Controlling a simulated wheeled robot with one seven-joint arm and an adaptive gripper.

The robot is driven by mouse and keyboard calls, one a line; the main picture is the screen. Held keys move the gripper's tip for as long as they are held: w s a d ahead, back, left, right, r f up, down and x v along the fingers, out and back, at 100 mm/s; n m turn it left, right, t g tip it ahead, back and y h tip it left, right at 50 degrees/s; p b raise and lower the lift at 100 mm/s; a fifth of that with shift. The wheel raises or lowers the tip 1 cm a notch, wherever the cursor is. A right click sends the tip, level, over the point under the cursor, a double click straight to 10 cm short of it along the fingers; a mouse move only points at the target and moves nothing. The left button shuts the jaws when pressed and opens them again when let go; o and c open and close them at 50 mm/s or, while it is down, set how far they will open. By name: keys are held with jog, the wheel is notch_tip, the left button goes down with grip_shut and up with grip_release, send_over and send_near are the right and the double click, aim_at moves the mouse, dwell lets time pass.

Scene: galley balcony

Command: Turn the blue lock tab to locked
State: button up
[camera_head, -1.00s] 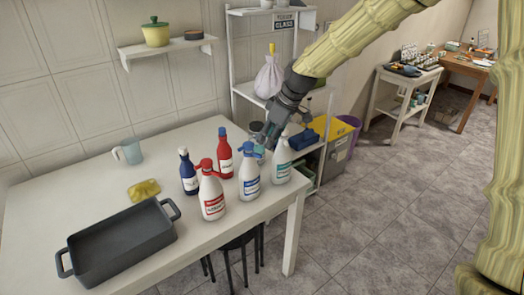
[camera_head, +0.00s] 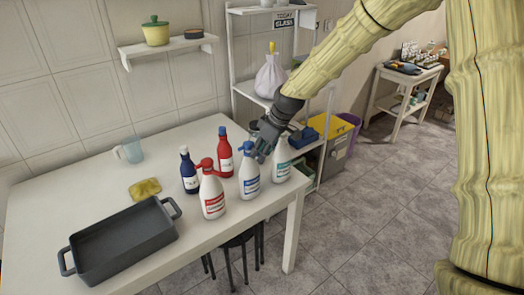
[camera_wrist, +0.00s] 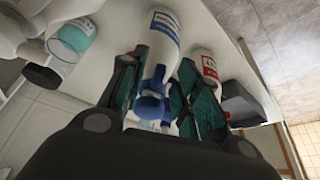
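The white bottle with a blue label (camera_head: 249,183) stands upright near the table's front right edge, with a blue head (camera_head: 246,148) on top. In the wrist view the blue head (camera_wrist: 151,95) lies between the two fingers of my gripper (camera_wrist: 161,65), and its bottle (camera_wrist: 161,38) extends beyond them. The fingers are apart and look open around the head; I cannot tell whether either touches it. In the head view my gripper (camera_head: 262,148) is beside the blue head at its upper right. The lock tab itself is too small to tell apart from the head.
A white bottle with a red head (camera_head: 212,195) stands close on the left, a teal-labelled bottle (camera_head: 281,163) close on the right. A red bottle (camera_head: 225,155) and a dark blue bottle (camera_head: 188,172) stand behind. A grey roasting pan (camera_head: 120,243) and yellow sponge (camera_head: 145,188) are farther left.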

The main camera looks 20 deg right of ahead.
grip_shut()
jog(key=shift+s+a+m+t+h+p, duration=0.25)
jog(key=shift+a+m+h+p, duration=0.4)
jog(key=shift+m, duration=1)
jog(key=shift+s+a+m+t+h+p, duration=0.25)
jog(key=shift+a+m+h+p, duration=0.4)
jog(key=shift+m, duration=0.95)
jog(key=shift+s+a+m+t+h+p, duration=0.25)
jog(key=shift+a+m+h+p, duration=0.4)
jog(key=shift+m, duration=1)
jog(key=shift+a, duration=0.15)
jog(key=shift+o, duration=0.2)
grip_release()
